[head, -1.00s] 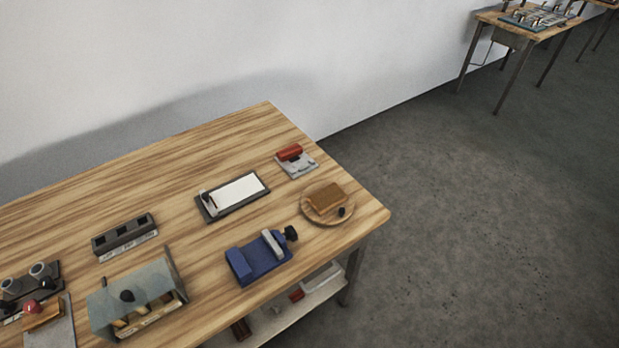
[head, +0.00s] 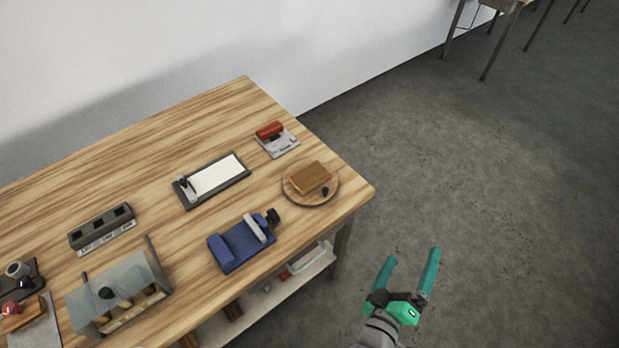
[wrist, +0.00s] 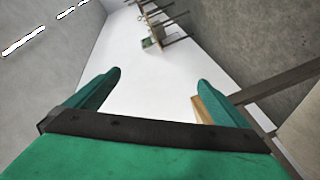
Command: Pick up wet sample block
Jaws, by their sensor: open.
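A brown block (head: 310,178) lies on a round wooden board (head: 296,196) near the right corner of the workbench, with a small black knob beside it. It may be the wet sample block, but no label or wetness is clear. Another brown block (head: 22,318) with a red knob sits at the lower left edge of the head view. My gripper (head: 411,257) is open and empty, out over the floor to the right of the bench and apart from both blocks. The wrist view shows its two green fingers (wrist: 158,90) spread with nothing between them.
On the workbench (head: 225,112) stand a blue vise (head: 236,250), a framed white plate (head: 215,175), a red-handled tool (head: 270,131), a slotted dark holder (head: 100,230) and a glassy covered box (head: 118,285). A lower shelf (head: 262,312) holds items.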

